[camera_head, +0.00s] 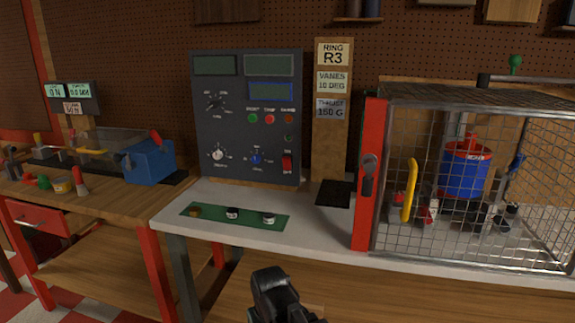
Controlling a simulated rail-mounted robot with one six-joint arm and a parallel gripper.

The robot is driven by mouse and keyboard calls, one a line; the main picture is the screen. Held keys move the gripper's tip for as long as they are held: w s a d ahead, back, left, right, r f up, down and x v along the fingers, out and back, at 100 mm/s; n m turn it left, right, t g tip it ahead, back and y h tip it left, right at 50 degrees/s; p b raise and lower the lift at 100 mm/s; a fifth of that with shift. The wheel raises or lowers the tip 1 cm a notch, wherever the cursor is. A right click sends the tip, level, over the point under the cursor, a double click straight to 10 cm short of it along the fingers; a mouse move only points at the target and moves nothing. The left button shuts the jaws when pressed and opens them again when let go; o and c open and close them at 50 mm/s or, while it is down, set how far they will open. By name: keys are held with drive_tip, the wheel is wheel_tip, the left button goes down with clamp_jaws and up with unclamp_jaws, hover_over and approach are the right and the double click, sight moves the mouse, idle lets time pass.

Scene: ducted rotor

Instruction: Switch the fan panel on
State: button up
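The fan panel (222,120) is a dark grey upright board at the back of the white bench. It has dark display windows (215,65) at the top, a selector knob (214,101), small round buttons (252,118), a white knob (218,155) and a blue knob (256,158). A red rocker switch (287,163) sits at its lower right; its position is too small to tell. No lit digits are readable on the panel. My gripper (275,285) is dark, low in front of the bench and well apart from the panel. Its fingertips are not clear.
A mesh cage (470,130) with a red post and yellow handle (409,190) stands on the right, a blue and red rotor duct (466,172) inside. A green mat (213,215) with several small parts lies before the panel. A wooden sign post (331,150) stands between panel and cage.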

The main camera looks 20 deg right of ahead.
clamp_jaws()
idle(1.2)
